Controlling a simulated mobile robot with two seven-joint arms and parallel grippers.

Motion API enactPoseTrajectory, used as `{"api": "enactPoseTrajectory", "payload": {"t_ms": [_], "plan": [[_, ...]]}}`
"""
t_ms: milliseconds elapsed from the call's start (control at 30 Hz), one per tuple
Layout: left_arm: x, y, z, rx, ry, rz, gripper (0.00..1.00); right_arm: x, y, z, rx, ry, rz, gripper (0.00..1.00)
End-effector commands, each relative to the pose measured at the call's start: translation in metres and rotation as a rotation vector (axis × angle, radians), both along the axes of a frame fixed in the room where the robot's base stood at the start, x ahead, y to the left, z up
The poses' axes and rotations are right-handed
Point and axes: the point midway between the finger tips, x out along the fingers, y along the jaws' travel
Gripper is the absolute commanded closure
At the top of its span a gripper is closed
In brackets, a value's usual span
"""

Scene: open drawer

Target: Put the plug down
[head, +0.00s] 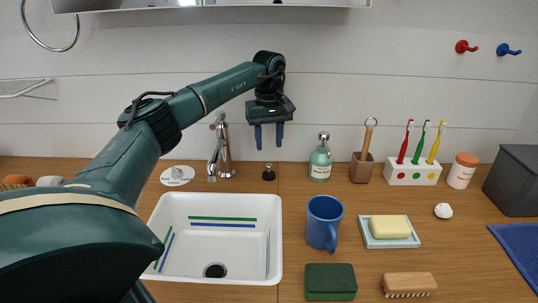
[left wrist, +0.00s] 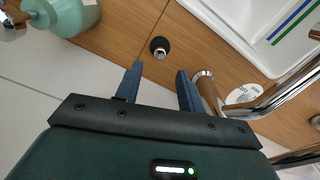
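The plug (head: 268,172), small and dark with a knob on top, stands on the wooden counter just behind the sink (head: 274,215). It also shows in the left wrist view (left wrist: 159,47), beyond the fingertips and apart from them. My left gripper (head: 269,143) is above the plug, pointing down, with its two blue fingers spread and nothing between them. The open fingers also show in the left wrist view (left wrist: 160,70). The sink's drain (head: 214,270) is a dark round opening in the basin floor. My right gripper is not in view.
The chrome tap (head: 222,150) stands left of the plug, close to the left gripper. A green soap bottle (head: 320,160) stands to the right. A blue mug (head: 323,222), soap dish (head: 372,240), sponge (head: 330,281) and brush (head: 408,284) occupy the counter right of the sink.

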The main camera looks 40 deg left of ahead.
Motion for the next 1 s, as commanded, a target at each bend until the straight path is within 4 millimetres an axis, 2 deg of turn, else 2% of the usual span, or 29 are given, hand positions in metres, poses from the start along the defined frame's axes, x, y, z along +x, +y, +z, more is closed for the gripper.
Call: {"api": "enactPoseTrajectory", "payload": {"t_ms": [33, 100, 300, 1000], "plan": [[0.001, 0.000, 0.013, 0.000, -0.004, 0.000, 0.61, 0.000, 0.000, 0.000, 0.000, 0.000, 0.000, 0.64], [0.001, -0.001, 0.026, 0.000, -0.002, -0.001, 0.61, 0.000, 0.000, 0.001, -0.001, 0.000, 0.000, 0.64], [0.001, 0.000, 0.050, 0.000, -0.001, -0.001, 0.61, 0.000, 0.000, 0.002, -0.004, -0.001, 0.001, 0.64], [0.000, 0.000, 0.055, 0.000, 0.001, -0.001, 0.61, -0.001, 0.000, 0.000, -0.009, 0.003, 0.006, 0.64]]}}
